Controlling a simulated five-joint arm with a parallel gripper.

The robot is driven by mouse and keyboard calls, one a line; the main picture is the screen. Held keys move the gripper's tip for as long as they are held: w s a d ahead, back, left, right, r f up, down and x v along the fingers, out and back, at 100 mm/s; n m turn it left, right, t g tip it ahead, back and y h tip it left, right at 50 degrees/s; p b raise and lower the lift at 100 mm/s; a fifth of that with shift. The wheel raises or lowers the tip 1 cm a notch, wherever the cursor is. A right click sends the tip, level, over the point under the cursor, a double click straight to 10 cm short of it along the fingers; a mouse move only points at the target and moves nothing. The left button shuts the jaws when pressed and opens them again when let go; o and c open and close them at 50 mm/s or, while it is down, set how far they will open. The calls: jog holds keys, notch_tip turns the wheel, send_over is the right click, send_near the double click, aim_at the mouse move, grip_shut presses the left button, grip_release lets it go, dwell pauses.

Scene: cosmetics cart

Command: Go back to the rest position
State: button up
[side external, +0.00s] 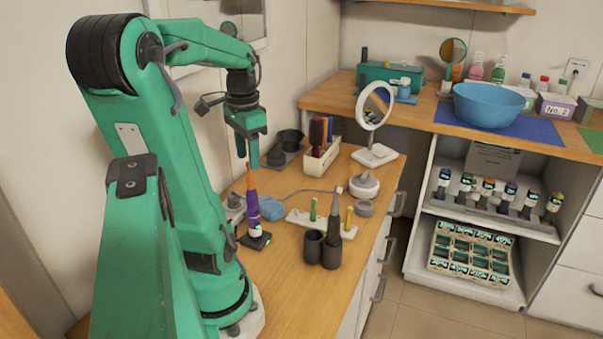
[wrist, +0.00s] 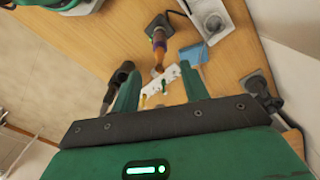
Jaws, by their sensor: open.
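My gripper (side external: 248,152) is green and points down above the wooden cart top (side external: 292,271). Its fingers are apart with nothing between them. In the side external view it hangs over the upright purple and orange tool (side external: 252,206), which stands in a dark base. In the wrist view the gripper (wrist: 160,85) shows as two spread fingers, with the same tool (wrist: 159,44) beyond the fingertips. A white holder (wrist: 163,80) with small green and yellow items lies between the fingers in that view, at a lower level.
Dark cups (side external: 322,248) stand near the cart's front. A white bowl (side external: 364,186), a round mirror (side external: 374,105) and a brush box (side external: 322,158) stand farther back. A wall is close on the left. Air above the right half is free.

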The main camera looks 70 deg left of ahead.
dwell(0.4)
jog(key=w+d+m+t, duration=0.1)
jog(key=w+d+t, duration=0.1)
jog(key=d, duration=0.5)
jog(key=w+d+m+t, duration=0.1)
jog(key=w+d, duration=0.3)
jog(key=d, duration=0.3)
jog(key=w+d+r+m+t, duration=0.1)
jog(key=w+d+t, duration=0.1)
jog(key=w+d, duration=0.2)
jog(key=d, duration=0.3)
jog(key=shift+t, duration=0.3)
jog(key=shift+a, duration=0.1)
dwell(0.4)
